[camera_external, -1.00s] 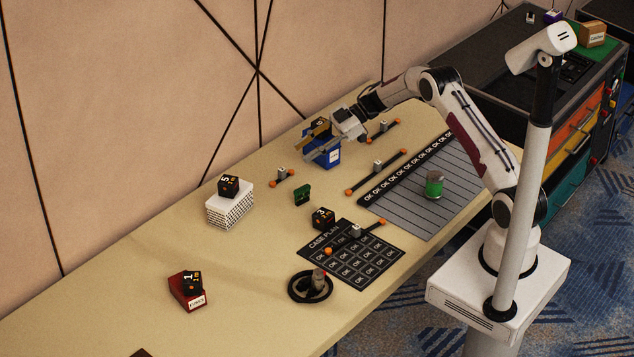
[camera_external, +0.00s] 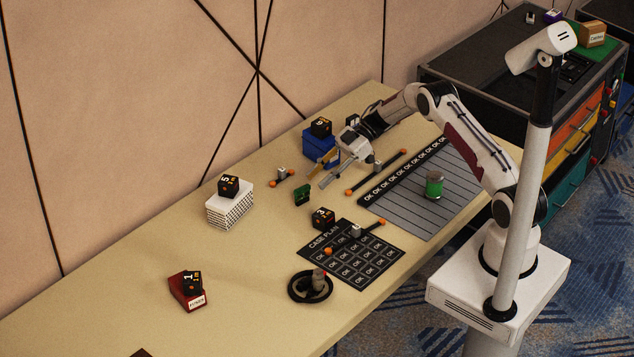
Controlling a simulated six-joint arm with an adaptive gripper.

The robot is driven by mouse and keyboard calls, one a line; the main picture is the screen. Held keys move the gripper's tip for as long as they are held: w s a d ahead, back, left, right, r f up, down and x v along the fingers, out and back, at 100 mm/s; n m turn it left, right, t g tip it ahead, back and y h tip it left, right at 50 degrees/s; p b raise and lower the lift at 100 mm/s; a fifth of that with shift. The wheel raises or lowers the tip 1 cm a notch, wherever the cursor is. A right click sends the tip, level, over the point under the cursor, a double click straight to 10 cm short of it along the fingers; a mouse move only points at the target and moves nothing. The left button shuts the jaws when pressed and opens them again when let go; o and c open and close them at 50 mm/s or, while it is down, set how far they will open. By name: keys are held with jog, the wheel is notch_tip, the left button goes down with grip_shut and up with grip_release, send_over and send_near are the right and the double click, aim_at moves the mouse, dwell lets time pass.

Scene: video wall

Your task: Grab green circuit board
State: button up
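The small green circuit board (camera_external: 302,195) stands on the tan table, left of the middle of the picture. My gripper (camera_external: 322,175) hangs just above and to the right of it, with its fingers reaching down and to the left. The fingers look spread apart, with nothing visible between them. The board appears clear of the fingers.
A blue box (camera_external: 319,146) with a black cube on top stands behind my gripper. A black rod with orange ends (camera_external: 376,171) lies right of it. A white stack (camera_external: 230,208) with a black cube stands left. A black cube (camera_external: 323,217) is in front.

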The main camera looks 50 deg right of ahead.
aim_at(303, 192)
jog(key=shift+x, duration=1.05)
jog(key=shift+x, duration=2.55)
jog(key=shift+w, duration=0.25)
grip_shut()
